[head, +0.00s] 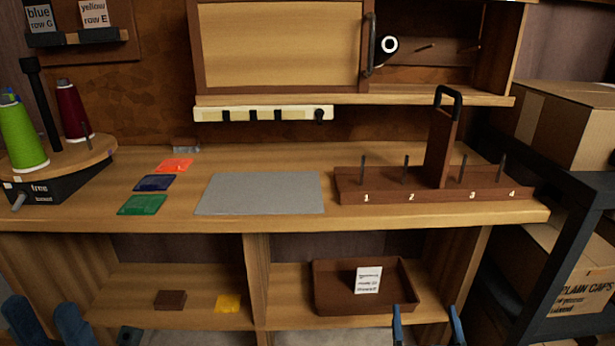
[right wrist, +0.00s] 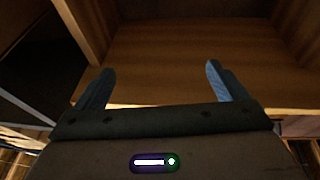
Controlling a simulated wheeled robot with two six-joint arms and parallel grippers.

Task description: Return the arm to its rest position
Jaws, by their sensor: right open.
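My right gripper (head: 427,316) is at the bottom edge of the head view, in front of the lower shelf and just below the brown tray. Its two blue fingers stand apart with nothing between them. In the right wrist view the open fingers (right wrist: 160,75) point toward a wooden shelf. My left gripper (head: 42,312) is at the bottom left corner of the head view. Its fingers are apart and empty, and the rest of it is cut off by the frame.
The workbench (head: 400,218) holds a grey mat (head: 262,193), a numbered peg rack (head: 385,194), colored squares and a spool stand (head: 60,172). A brown tray (head: 330,305) with a card sits on the lower shelf. Cardboard boxes (head: 565,125) stand on a dark rack at right.

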